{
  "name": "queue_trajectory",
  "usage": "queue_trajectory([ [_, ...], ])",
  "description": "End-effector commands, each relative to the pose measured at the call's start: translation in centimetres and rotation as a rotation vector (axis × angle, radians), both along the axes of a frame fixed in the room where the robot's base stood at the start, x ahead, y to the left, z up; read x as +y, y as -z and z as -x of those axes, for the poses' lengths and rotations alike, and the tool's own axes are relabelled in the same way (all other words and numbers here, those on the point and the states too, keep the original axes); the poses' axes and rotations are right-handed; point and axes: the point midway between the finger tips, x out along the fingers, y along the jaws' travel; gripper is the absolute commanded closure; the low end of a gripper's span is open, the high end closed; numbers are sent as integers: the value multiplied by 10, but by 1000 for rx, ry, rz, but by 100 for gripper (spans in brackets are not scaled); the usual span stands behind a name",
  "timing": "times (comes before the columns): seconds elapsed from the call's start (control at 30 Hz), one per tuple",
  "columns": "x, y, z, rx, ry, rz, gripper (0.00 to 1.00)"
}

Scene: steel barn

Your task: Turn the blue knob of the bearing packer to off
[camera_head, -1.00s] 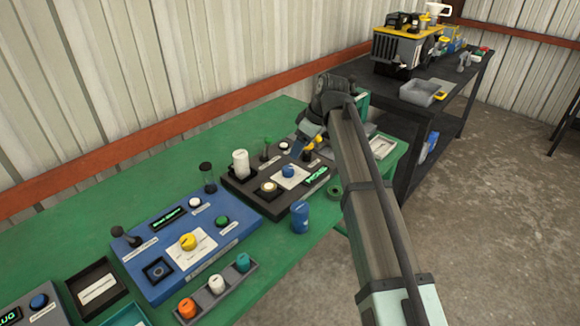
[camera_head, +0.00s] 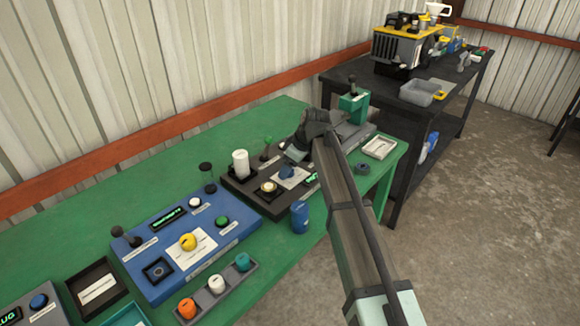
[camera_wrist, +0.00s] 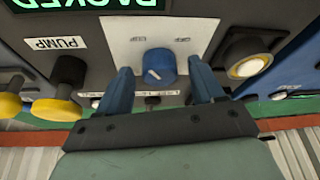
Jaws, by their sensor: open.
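The bearing packer (camera_head: 240,193) is a dark box with a white cylinder, buttons and a green-lit display on the green bench. Its blue knob (camera_wrist: 160,67) stands on a white plate in the wrist view, with a white mark on its lower left side. Two small labels sit above the knob, too small to read. The knob (camera_head: 287,171) also shows in the head view, just below my gripper (camera_head: 296,158). In the wrist view my gripper (camera_wrist: 161,78) is open, with one blue finger on each side of the knob. Gaps show between fingers and knob.
Yellow knobs (camera_wrist: 57,109) near a PUMP label lie left of the fingers, and a round pale button (camera_wrist: 248,65) lies right. A blue cylinder (camera_head: 300,217) stands in front of the packer. A blue machine (camera_head: 150,276) is to the left.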

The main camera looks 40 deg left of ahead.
Motion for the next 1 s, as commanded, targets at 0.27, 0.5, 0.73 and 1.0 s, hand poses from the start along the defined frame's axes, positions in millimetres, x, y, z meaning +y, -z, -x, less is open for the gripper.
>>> queue_trajectory([
  [0.27,0,0,0,0,0,0,50],
  [0.5,0,0,0,0,0,0,73],
  [0.73,0,0,0,0,1,0,89],
  [1.0,-1,-1,1,0,53,-1,89],
])
